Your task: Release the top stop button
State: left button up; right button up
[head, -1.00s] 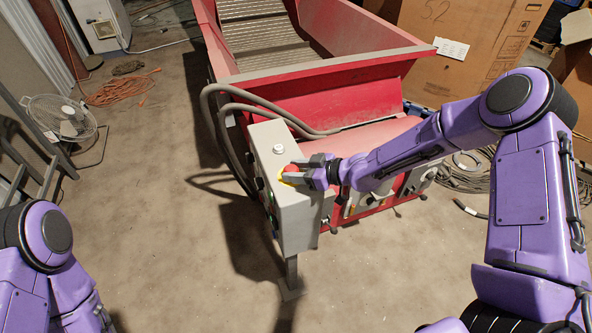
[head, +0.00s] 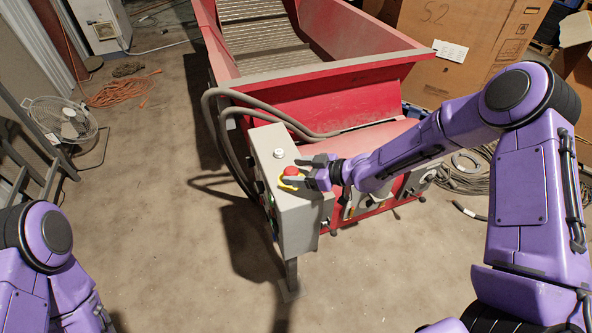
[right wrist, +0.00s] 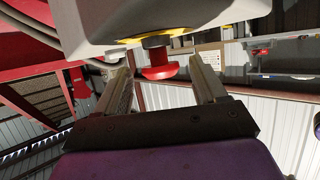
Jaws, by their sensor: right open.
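The grey control box (head: 291,217) stands on a post in front of the red machine. On its top face is a red stop button (head: 290,171) with a yellow ring around its base. My right gripper (head: 292,172) is open, one finger on each side of the button. In the wrist view its fingers (right wrist: 162,84) stand apart from the button, with a gap on both sides. My left arm is at the lower left; its gripper is not in view.
A pale round button (head: 279,153) sits on the same top face, behind the red one. Grey hoses (head: 213,125) curve beside the box. The red hopper (head: 320,90) is behind it. A fan (head: 62,120) stands at the left. The floor in front is clear.

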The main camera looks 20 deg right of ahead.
jog(key=v, duration=1)
jog(key=shift+p, duration=0.3)
